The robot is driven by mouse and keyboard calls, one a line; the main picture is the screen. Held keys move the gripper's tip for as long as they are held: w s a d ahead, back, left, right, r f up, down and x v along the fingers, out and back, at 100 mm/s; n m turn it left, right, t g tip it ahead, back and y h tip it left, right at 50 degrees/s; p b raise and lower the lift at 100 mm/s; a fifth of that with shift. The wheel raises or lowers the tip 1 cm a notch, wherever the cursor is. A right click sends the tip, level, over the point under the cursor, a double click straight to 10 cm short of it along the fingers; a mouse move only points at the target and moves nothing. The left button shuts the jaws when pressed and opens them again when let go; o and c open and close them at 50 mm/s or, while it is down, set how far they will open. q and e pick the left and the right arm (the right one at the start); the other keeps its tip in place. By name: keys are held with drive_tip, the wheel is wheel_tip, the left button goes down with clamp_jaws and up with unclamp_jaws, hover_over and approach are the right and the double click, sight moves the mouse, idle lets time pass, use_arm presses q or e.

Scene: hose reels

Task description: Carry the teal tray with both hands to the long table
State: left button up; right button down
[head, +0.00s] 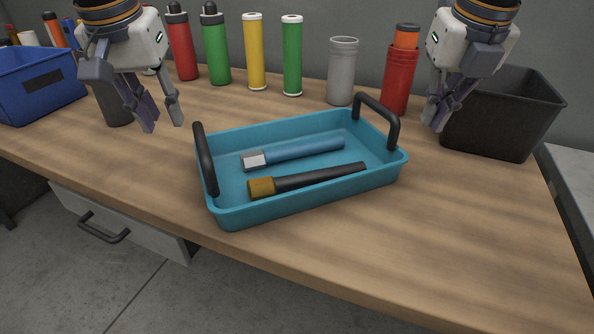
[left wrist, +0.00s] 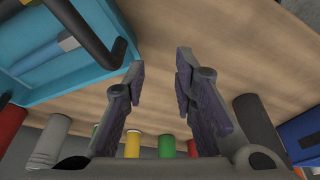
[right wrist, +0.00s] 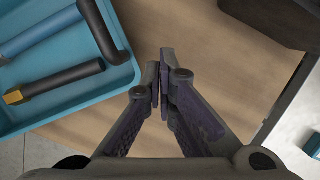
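The teal tray (head: 300,208) sits on the wooden table with a black handle at each end, the left handle (head: 205,158) and the right handle (head: 378,120). A blue hammer-like tool (head: 300,152) and a black tool with a yellow-brown head (head: 305,180) lie in it. My left gripper (head: 163,126) is open and empty, above the table left of the left handle. My right gripper (head: 435,118) is empty to the right of the right handle, apart from it; in the right wrist view its fingertips (right wrist: 160,65) are closed together. Part of the tray also shows in both wrist views.
Red, green and yellow cylinders (head: 255,52) stand along the back, with a grey cup (head: 342,72) and a red cup (head: 399,80). A black bin (head: 495,125) is at right, a blue bin (head: 40,85) at left. The table front is clear.

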drive_tip(key=c, duration=1.8)
unclamp_jaws()
use_arm(q)
drive_tip(key=v, duration=1.2)
use_arm(e)
drive_tip(key=v, duration=1.2)
drive_tip(key=shift+d+r, duration=0.1)
